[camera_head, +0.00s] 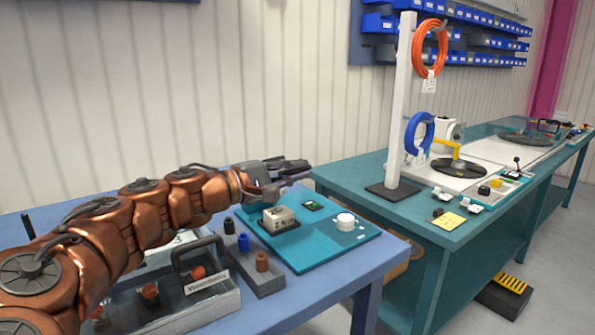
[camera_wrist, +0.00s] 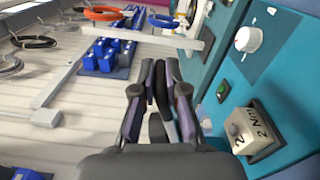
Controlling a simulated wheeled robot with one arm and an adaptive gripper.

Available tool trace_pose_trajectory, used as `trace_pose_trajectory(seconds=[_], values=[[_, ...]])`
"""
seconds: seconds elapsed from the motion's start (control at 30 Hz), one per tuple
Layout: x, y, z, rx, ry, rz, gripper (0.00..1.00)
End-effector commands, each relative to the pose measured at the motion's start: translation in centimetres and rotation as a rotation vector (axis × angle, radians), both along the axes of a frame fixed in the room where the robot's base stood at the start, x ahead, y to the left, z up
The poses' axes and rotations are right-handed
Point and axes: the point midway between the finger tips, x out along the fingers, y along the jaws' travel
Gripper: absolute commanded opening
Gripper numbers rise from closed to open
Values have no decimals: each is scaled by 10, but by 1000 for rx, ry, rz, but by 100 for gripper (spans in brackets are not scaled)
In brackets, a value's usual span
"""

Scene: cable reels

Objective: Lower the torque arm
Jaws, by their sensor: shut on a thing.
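My gripper (camera_head: 283,168) is at the far side of the teal test panel (camera_head: 318,255), above its back edge. In the wrist view my gripper (camera_wrist: 160,75) has its dark fingers close together around a narrow dark piece, which I take to be the torque arm; the fingers hide most of it, and its tilt cannot be told. A beige block marked 2 Nm (camera_head: 280,218) sits on the panel just in front of my gripper. It also shows in the wrist view (camera_wrist: 248,130), right of the fingers.
A toolbox with a dark handle (camera_head: 196,250) and a grey holder with coloured pegs (camera_head: 258,275) stand left. A white post (camera_head: 402,100) with cable coils rises from the neighbouring bench.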

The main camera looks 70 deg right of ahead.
Motion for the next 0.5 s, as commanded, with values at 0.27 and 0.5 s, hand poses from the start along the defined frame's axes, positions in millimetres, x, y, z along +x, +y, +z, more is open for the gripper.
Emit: trace_pose_trajectory(seconds=[0.27, 0.5], values=[[0, 0, 1, -1, 1, -1, 0], [0, 0, 1, 0, 0, -1, 33]])
